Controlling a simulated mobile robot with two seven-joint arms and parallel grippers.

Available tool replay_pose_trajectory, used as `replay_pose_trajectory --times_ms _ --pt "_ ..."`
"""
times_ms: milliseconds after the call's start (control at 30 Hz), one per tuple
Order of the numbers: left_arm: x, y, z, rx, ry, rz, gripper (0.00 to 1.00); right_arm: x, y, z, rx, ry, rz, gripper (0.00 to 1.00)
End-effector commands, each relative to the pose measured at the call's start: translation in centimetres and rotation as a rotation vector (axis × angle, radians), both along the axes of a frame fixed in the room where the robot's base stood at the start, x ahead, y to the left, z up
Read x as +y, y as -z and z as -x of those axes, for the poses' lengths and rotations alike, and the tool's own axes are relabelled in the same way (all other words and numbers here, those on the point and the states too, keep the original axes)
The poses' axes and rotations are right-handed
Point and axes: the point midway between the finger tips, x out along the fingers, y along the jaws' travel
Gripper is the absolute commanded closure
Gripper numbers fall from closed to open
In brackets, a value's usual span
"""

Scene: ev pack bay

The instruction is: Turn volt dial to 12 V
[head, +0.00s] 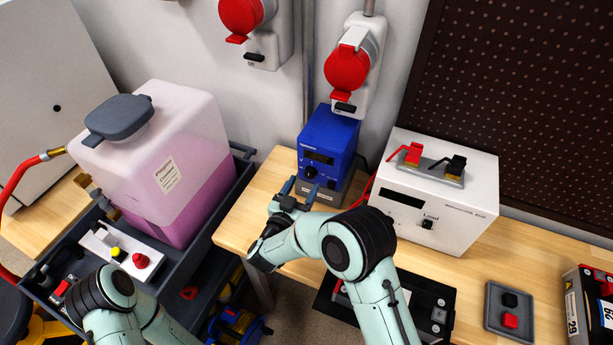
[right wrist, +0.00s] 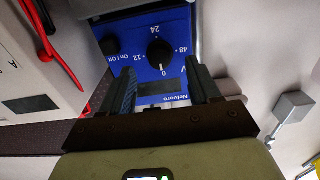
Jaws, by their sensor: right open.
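The volt dial (right wrist: 159,52) is a round black knob on the blue power unit (head: 328,137); it also shows small in the head view (head: 311,172). In the right wrist view the face appears upside down, with marks 0, 12, 24 and 48 around the knob. Its pointer seems to face the 0 mark. My right gripper (head: 308,189) is open in front of the unit. In the right wrist view its two fingers (right wrist: 164,78) stand apart, with the dial beyond the gap, not gripped. My left arm shows at the lower left; its gripper is not visible.
A black on/off button (right wrist: 110,46) sits beside the dial. A white load box (head: 435,190) with red and black clamps stands to the right. A pink coolant tank (head: 165,175) stands left in a dark cart. Open wooden bench (head: 460,270) lies front right.

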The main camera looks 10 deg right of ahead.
Motion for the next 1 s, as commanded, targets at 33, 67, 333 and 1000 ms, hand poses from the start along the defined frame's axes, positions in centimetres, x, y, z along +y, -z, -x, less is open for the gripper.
replay_pose_trajectory --times_ms 33,67,333,1000 --pt "0.0 -0.5 -0.3 -0.003 0.0 0.0 0.4 -0.6 -0.2 -0.8 -0.001 0.003 0.0 0.38" --pt "0.0 -0.6 -0.4 -0.005 0.001 0.0 0.4 -0.8 -0.2 -1.1 0.0 0.003 0.0 0.38" --pt "0.0 -1.1 -0.7 -0.008 0.0 0.001 0.4 -1.8 0.0 -2.6 0.0 0.0 0.0 0.38" --pt "0.0 -0.6 -0.4 -0.005 0.001 0.0 0.4 -1.8 0.2 -2.6 -0.006 0.0 -0.011 0.94"
